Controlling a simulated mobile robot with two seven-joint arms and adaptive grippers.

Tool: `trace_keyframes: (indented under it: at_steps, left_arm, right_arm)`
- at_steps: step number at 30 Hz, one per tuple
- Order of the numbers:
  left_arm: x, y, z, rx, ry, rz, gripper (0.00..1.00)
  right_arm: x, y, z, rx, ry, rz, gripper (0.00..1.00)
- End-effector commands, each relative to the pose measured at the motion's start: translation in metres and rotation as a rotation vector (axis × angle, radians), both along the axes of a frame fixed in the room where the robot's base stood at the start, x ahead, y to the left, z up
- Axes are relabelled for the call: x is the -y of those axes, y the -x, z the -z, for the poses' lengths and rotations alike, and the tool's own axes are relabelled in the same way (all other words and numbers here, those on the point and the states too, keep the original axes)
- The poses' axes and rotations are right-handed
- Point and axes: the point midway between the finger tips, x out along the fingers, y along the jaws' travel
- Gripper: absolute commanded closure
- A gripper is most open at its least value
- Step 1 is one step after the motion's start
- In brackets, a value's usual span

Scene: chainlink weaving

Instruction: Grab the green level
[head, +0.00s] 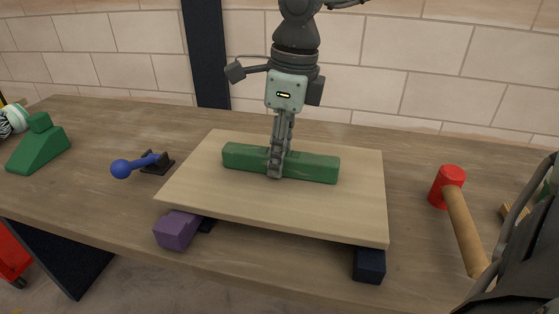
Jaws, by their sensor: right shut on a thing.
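The green level (312,167) is a long green bar with a worn surface. It lies lengthwise across a pale wooden board (340,214) in the middle of the bench. My right gripper (277,172) comes down from above and is shut on the level a little left of its middle. Its fingers hide a narrow strip of the bar. The level looks to be at the board's surface; I cannot tell whether there is a gap under it. My left gripper is not in view.
The board rests raised on dark blocks (369,265), with a purple block (177,230) at its front left corner. A blue-handled clamp (122,168) and a green tool (38,147) lie left. A red-headed mallet (464,226) lies right. A brick wall (440,60) stands behind.

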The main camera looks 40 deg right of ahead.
Motion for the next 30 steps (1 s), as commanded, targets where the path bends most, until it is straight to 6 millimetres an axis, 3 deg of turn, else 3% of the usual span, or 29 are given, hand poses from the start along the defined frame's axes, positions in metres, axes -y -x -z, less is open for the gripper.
trace_keyframes:
  at_steps: [3, 14, 19, 23, 30]
  left_arm:
    - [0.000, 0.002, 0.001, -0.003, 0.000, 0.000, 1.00]
    - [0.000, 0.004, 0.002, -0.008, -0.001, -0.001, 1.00]
    - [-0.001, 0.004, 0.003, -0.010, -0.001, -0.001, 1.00]
    - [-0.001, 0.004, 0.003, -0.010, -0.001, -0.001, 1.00]
    - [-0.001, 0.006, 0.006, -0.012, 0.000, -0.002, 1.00]
  right_arm:
    - [0.000, 0.000, 0.000, 0.000, 0.000, 0.000, 1.00]
    - [0.000, -0.001, -0.003, 0.001, 0.000, 0.000, 1.00]
    - [0.000, -0.001, -0.017, 0.004, 0.000, 0.000, 1.00]
    - [0.000, -0.002, -0.042, 0.008, 0.001, 0.001, 1.00]
    - [0.000, -0.002, -0.121, 0.010, 0.001, 0.001, 1.00]
